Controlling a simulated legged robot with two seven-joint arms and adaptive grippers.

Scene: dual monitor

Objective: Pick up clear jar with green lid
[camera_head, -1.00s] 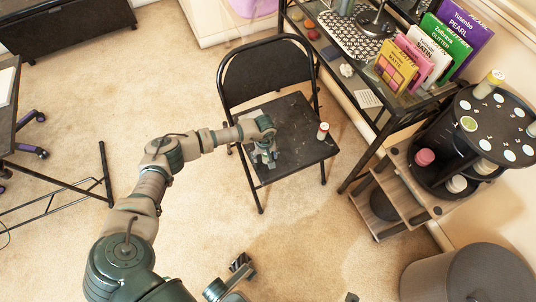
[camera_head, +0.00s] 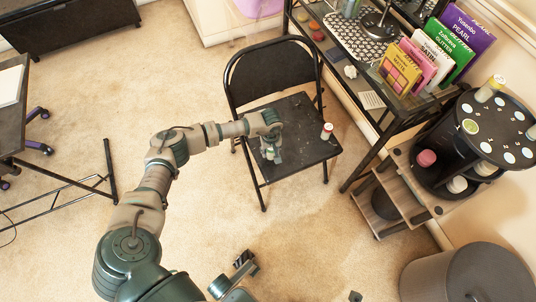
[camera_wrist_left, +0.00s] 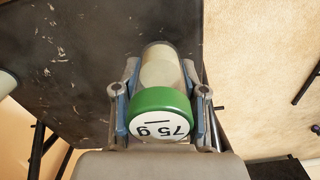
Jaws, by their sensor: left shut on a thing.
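My left gripper (camera_head: 271,151) is over the seat of the black folding chair (camera_head: 303,155). In the left wrist view the left gripper (camera_wrist_left: 160,100) is shut on the clear jar with green lid (camera_wrist_left: 162,101), one finger on each side. The white lid label reads "75 g", upside down in that view. The jar's clear body shows pale contents beyond the lid. In the head view the jar is mostly hidden by the gripper; I cannot tell whether it touches the seat. My right gripper (camera_head: 245,264) is low at the bottom edge, its opening unclear.
A small container with a red top (camera_head: 327,131) stands on the seat's right side. A black desk (camera_head: 379,125) with a keyboard and colourful boxes is to the right. A round black organizer (camera_head: 465,170) and a grey bin (camera_head: 450,275) stand farther right. Carpet around the chair is open.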

